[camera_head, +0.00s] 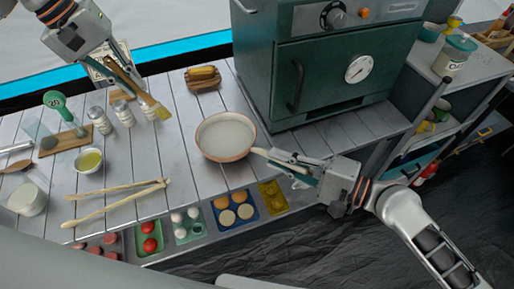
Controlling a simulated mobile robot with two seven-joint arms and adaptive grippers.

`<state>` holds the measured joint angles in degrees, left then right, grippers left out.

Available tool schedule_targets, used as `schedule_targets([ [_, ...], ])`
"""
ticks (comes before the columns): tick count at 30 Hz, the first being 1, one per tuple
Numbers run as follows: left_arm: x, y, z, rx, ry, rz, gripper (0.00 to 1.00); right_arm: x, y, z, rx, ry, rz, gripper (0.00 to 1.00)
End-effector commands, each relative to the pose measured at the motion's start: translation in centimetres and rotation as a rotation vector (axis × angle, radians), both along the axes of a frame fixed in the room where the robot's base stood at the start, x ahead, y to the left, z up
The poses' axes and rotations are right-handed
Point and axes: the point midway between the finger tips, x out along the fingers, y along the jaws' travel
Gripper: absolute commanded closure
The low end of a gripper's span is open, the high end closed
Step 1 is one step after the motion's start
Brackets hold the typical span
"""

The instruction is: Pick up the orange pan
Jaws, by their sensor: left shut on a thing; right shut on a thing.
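The orange pan (226,137) sits on the plank table, right of the middle. It is round with a pale grey inside and an orange rim. Its short handle points right toward my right gripper (272,160). The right gripper comes in from the right and is shut on the pan's handle, its fingers covering much of the handle. My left gripper (116,72) is at the top left, over the back of the table. It is shut on a wooden brush (139,88) with yellow bristles, which points down to the right.
A dark green oven (340,62) stands behind and right of the pan. Wooden tongs (115,202) lie left of the pan, and shakers (123,112) stand behind them. Food trays (236,210) line the table's front edge.

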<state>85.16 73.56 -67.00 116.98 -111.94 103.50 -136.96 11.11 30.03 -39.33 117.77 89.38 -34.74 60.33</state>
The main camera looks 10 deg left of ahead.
Motion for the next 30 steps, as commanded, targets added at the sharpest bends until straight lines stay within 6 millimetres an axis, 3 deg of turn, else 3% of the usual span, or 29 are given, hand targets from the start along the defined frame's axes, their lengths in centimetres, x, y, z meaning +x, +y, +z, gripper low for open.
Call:
schedule_targets([
  [15, 0.0, 0.0, 0.0, 0.0, 0.0, 0.0, 1.0, -4.7, -13.3, 0.0, -0.002, 0.002, -0.003, 1.0],
  [24, 0.0, 0.0, 0.0, 0.0, 0.0, 0.0, 1.0, -6.5, -18.5, 0.1, 0.001, 0.001, -0.001, 1.0],
  [30, 0.0, 0.0, 0.0, 0.0, 0.0, 0.0, 1.0, -7.2, -20.4, 0.1, 0.002, -0.001, 0.0, 1.0],
])
